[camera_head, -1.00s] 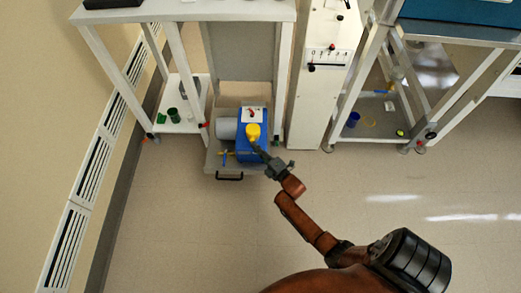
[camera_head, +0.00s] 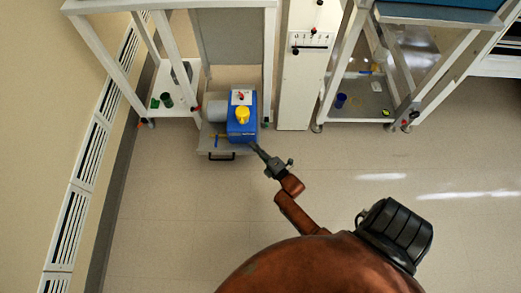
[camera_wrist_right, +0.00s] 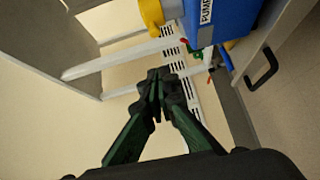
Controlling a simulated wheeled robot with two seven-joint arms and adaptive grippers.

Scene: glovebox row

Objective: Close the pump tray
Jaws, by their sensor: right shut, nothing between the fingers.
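The pump tray (camera_head: 205,142) is a grey tray low between the legs of a white bench, its front sticking out past them. A black bar handle (camera_head: 221,157) is on its front; it also shows in the right wrist view (camera_wrist_right: 262,68). A blue pump (camera_head: 241,129) with a yellow cap (camera_head: 243,115) sits on the tray; its blue side and "PUMP" label show in the wrist view (camera_wrist_right: 228,20). My right gripper (camera_head: 254,147) is shut and empty by the pump's front right corner, right of the handle. In the wrist view its fingertips (camera_wrist_right: 160,78) meet. My left gripper is not in view.
A white bench (camera_head: 180,5) stands above the tray. A white panel column (camera_head: 305,90) is just right of it. A steel-framed bench (camera_head: 345,75) stands further right. A wall with vents (camera_head: 85,170) runs along the left. The floor in front of the tray is clear.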

